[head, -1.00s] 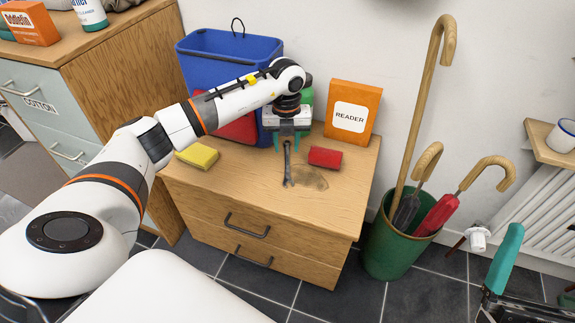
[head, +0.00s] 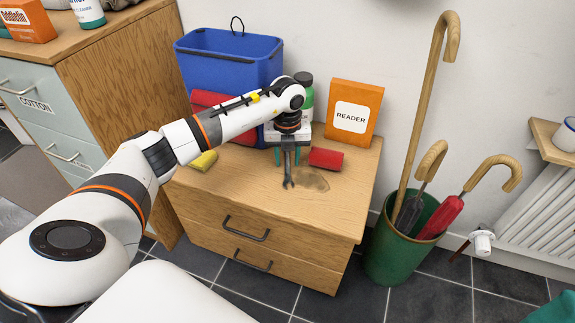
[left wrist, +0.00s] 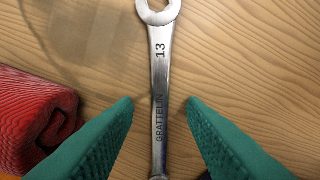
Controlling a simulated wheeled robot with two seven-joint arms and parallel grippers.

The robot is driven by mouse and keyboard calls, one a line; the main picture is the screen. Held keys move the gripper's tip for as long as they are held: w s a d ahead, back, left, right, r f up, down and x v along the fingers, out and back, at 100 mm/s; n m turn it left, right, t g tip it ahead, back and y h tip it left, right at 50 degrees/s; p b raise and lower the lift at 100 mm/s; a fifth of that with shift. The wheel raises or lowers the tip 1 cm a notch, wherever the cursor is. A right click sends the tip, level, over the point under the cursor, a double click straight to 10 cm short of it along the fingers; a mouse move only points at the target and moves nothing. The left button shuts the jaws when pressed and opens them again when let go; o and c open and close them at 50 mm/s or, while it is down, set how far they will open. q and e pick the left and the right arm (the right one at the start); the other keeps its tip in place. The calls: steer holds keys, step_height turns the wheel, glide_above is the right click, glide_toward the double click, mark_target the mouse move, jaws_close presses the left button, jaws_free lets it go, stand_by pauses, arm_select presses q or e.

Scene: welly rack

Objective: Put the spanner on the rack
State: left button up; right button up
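The spanner (head: 288,178) is a steel tool lying on the wooden cabinet top, its far part hidden by my gripper. In the left wrist view the spanner (left wrist: 159,80) runs lengthwise, marked 13, with a ring end at the top edge. My left gripper (head: 288,156) is low over the spanner. Its teal fingers (left wrist: 160,115) are open, one on each side of the shaft, with gaps to both. A teal piece of my right gripper (head: 555,308) shows in the bottom right corner, mostly cut off. I cannot make out a rack in these frames.
A red roll (head: 326,158) lies close right of the gripper. Behind stand a blue bin (head: 222,65) and an orange READER box (head: 353,113). A green umbrella bucket (head: 390,250) stands right of the cabinet.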

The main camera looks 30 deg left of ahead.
arm_select(q)
steer(key=shift+f, duration=0.1)
jaws_close()
